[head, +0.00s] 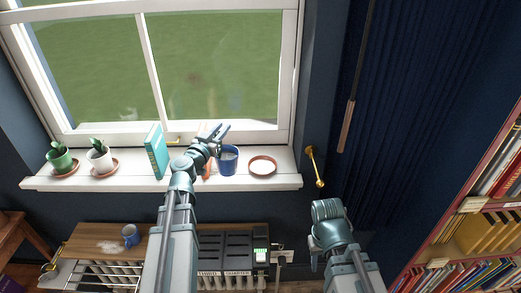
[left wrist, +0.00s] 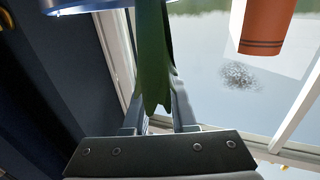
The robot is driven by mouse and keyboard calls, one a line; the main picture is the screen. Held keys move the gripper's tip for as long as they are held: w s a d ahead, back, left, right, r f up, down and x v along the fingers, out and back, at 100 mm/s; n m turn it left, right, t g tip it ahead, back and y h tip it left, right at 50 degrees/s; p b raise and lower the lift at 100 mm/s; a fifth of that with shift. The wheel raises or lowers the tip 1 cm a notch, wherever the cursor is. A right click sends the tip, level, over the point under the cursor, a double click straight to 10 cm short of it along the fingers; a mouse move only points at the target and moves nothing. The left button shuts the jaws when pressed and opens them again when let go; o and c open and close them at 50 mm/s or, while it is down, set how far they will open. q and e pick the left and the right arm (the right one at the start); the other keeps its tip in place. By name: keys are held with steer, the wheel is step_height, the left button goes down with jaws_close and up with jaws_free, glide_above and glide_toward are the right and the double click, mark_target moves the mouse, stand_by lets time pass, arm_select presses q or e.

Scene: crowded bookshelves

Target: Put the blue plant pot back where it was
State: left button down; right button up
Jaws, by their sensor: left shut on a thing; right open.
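The blue plant pot (head: 228,163) is at the right part of the windowsill, just left of an empty terracotta saucer (head: 262,166) and apart from it. I cannot tell whether the pot touches the sill. My left gripper (head: 219,132) is by the pot's upper left side. In the left wrist view a green leaf (left wrist: 152,55) runs between my left fingers (left wrist: 160,112), which are shut on the plant; the pot's blue rim (left wrist: 85,6) shows at the top edge. My right arm is low at the right in the head view; its fingers are hidden.
A teal book (head: 156,152), a white pot (head: 100,160) and a green pot (head: 60,160) are further left. A blue mug (head: 130,235) stands below the sill.

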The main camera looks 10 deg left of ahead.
arm_select(q)
steer(key=w+d+f+b, duration=0.1)
steer(key=w+d, duration=0.8)
steer(key=w, duration=0.1)
steer(key=shift+f, duration=0.15)
steer(key=f+b, duration=0.2)
steer(key=d+f+b, duration=0.1)
steer(key=shift+w+f+b, duration=0.3)
steer(key=shift+w+b, duration=0.05)
steer(key=shift+w, duration=0.05)
steer(key=c, duration=1.2)
jaws_free()
steer(key=shift+f, duration=0.1)
steer(key=o, duration=0.5)
